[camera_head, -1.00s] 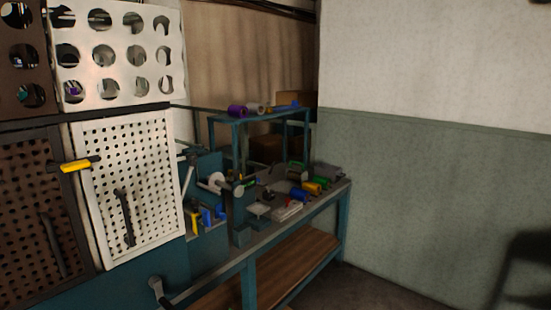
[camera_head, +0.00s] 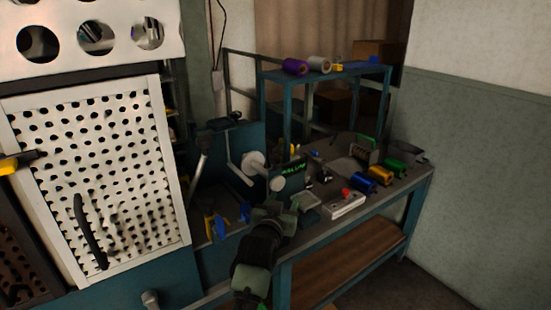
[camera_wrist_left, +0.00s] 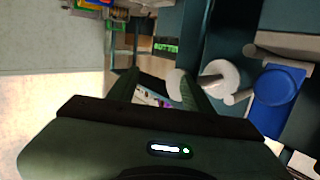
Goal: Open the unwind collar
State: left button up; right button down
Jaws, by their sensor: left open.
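A pale round flange on a short shaft (camera_head: 252,162), with a smaller pale disc (camera_head: 277,184) at its front, sits on the blue-green machine on the bench. These look like the unwind parts; I cannot tell which piece is the collar or whether it is open. In the left wrist view the pale roller and discs (camera_wrist_left: 218,77) lie just beyond and right of the fingers. My left gripper (camera_head: 286,206) is in front of and below the discs in the head view, apart from them. In the wrist view its fingers (camera_wrist_left: 160,88) are spread and empty.
A green-lettered display (camera_head: 293,169) is beside the discs. A white box with a red button (camera_head: 345,204) and several coloured rolls (camera_head: 380,176) lie to the right. Blue and yellow clamps (camera_head: 216,226) stand left. A perforated white door (camera_head: 95,175) fills the left side.

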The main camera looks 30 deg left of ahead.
pick_arm(q)
jog(key=n+t+y, duration=0.1)
jog(key=y, duration=0.1)
send_near(274, 162)
jog(key=x, duration=0.4)
jog(key=shift+r, duration=0.15)
jog(key=p+x, duration=0.1)
jog(key=x, duration=0.6)
jog(key=shift+w+a, duration=0.1)
jog(key=shift+w, duration=0.2)
grip_shut()
